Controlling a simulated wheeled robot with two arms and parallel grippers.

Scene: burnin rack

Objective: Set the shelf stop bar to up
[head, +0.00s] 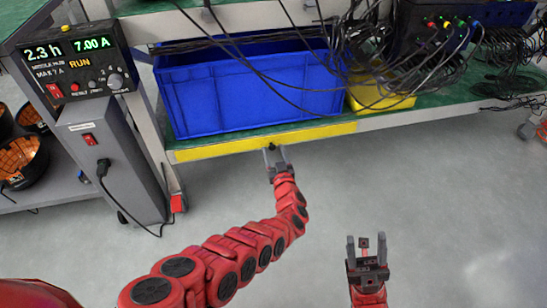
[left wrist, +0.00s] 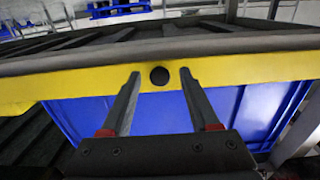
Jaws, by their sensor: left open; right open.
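The shelf stop bar (head: 225,146) is a long yellow bar along the front edge of the green shelf, below the front of a blue bin. It lies level with the shelf edge. A small dark round knob sits at its middle. My left gripper (head: 274,156) is open at the bar, its fingers pointing at it. In the left wrist view the yellow bar (left wrist: 230,69) crosses the picture and the black knob (left wrist: 159,76) shows between the open fingertips (left wrist: 159,75); contact cannot be told. My right gripper (head: 367,243) is open and empty over the floor.
The blue bin (head: 250,95) and a yellow bin (head: 380,98) stand on the shelf (head: 430,106). Black cables hang over both. A power unit with a lit display (head: 80,60) stands left on a grey cabinet (head: 115,165). The floor in front is clear.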

